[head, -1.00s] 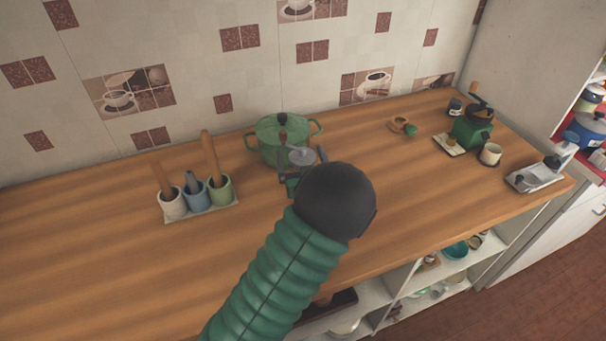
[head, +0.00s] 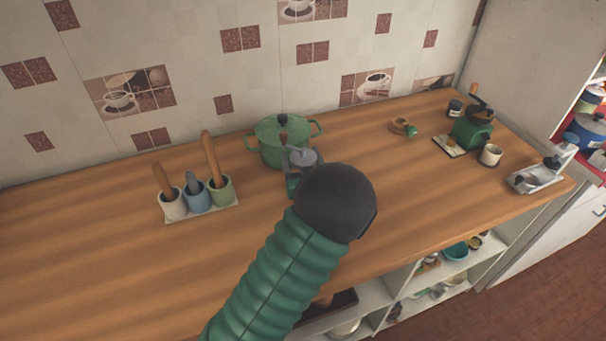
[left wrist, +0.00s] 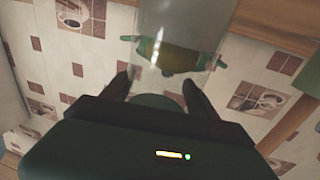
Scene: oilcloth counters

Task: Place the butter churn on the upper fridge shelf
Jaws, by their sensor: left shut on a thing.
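The butter churn (head: 303,157), with a grey lid and a dark crank knob, stands upright on the wooden counter just in front of a green pot. In the left wrist view its clear glass jar (left wrist: 180,20) is between my fingers. My left gripper (head: 305,180) is shut on the churn; the dark ball of my wrist hides part of both in the head view. Its fingers (left wrist: 160,93) also show in the left wrist view. My right gripper is in neither view. I cannot tell for sure which shelf is the upper fridge shelf.
The green pot (head: 264,152) is close behind the churn. A tray of three utensil cups (head: 197,200) stands left. A green grinder (head: 473,132) and small items are at the right. The counter's left part is clear.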

